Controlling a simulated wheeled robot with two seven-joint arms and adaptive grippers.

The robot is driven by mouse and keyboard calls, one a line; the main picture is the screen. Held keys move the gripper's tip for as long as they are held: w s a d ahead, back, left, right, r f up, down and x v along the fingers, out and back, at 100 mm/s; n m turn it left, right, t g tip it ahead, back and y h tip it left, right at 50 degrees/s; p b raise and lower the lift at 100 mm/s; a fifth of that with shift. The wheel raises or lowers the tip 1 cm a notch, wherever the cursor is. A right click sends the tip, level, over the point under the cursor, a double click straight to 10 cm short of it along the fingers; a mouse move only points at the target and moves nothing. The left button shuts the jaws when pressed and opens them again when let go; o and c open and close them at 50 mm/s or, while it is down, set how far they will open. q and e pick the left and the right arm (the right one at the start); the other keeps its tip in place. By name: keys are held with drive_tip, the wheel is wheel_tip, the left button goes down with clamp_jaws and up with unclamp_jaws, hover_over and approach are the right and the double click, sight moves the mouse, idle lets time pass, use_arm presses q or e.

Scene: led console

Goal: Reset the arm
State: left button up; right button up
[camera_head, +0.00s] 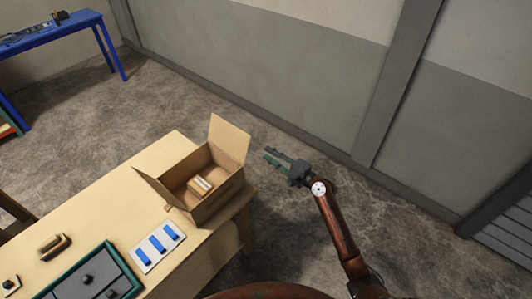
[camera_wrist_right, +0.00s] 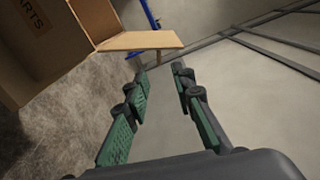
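My right arm (camera_head: 337,225) reaches up from the bottom right in the head view. Its gripper (camera_head: 268,156) is held in the air over the floor, just right of the cardboard box (camera_head: 218,196), apart from it. In the right wrist view the two green-padded fingers (camera_wrist_right: 160,72) stand apart with nothing between them. The box shows there at upper left, with lettering on its side and one flap (camera_wrist_right: 140,41) sticking out ahead of the fingers. My left gripper is in neither view.
The open box stands on a wooden table (camera_head: 105,205) and holds a small tan item (camera_head: 200,186). A white panel with blue bars (camera_head: 158,247), a grey console with a teal edge (camera_head: 92,279) and a brown block (camera_head: 54,247) are also there. A blue table (camera_head: 60,30) stands far left.

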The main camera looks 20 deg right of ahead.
idle(0.4)
drive_tip(key=s+d+f+n+g+h, duration=0.1)
drive_tip(key=s+d+f+h, duration=0.2)
drive_tip(key=f, duration=0.9)
drive_tip(key=s+d+f+g+h, duration=0.1)
drive_tip(key=s+d+f+g, duration=0.3)
drive_tip(key=f, duration=0.8)
drive_tip(key=s+d+f+n+t+h, duration=0.15)
drive_tip(key=s+f, duration=0.25)
drive_tip(key=f, duration=0.7)
drive_tip(key=s+d+f+n+g+h, duration=0.1)
drive_tip(key=s+d+f+g, duration=0.1)
drive_tip(key=s+f, duration=0.7)
drive_tip(key=s+d+f+n+g+h, duration=0.2)
drive_tip(key=s+f, duration=0.6)
drive_tip(key=f, duration=0.1)
drive_tip(key=s+f+n+g, duration=0.2)
drive_tip(key=s+f, duration=0.3)
drive_tip(key=s, duration=0.8)
drive_tip(key=s+a+f+n+g+h, duration=0.1)
drive_tip(key=s+f+n, duration=0.3)
drive_tip(key=s, duration=0.9)
drive_tip(key=s+f+n+g+b, duration=0.1)
drive_tip(key=s+f+n+g, duration=0.2)
drive_tip(key=s, duration=1.1)
wheel_tip(320, 180, down, 3)
drive_tip(key=shift+a+h, duration=0.2)
drive_tip(key=shift+h, duration=0.15)
drive_tip(key=shift+s+g, duration=0.1)
drive_tip(key=shift+g, duration=0.15)
